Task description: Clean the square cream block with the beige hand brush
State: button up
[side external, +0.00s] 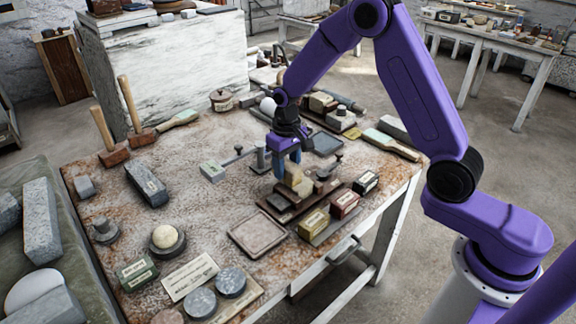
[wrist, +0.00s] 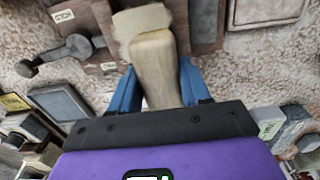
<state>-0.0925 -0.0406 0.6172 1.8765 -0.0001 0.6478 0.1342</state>
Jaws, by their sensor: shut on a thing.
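My gripper (side external: 287,160) points down over the right part of the rusty table. Its blue fingers are shut on the pale wooden handle of the beige hand brush (wrist: 155,68), which shows between the fingertips in the wrist view. At the handle's far end is a wider cream piece (wrist: 143,24); I cannot tell whether it is the brush's head or the square cream block beneath it. In the side view the brush (side external: 297,178) is low over a dark brown wooden stand (side external: 284,206), partly hidden by the fingers. Contact there cannot be made out.
A shallow square tray (side external: 257,234) lies in front. A dark-knobbed metal tool (wrist: 60,52) is close to the fingers. Mallets, a brush and stone blocks occupy the table's left side.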

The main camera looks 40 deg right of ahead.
aim_at(298, 171)
jog(key=shift+s, duration=0.1)
jog(key=shift+s, duration=1.05)
jog(key=shift+s, duration=0.1)
jog(key=shift+s, duration=1)
jog(key=shift+w, duration=0.1)
jog(key=shift+w, duration=2.15)
jog(key=shift+s, duration=0.1)
jog(key=shift+s, duration=1.05)
jog(key=shift+s, duration=0.1)
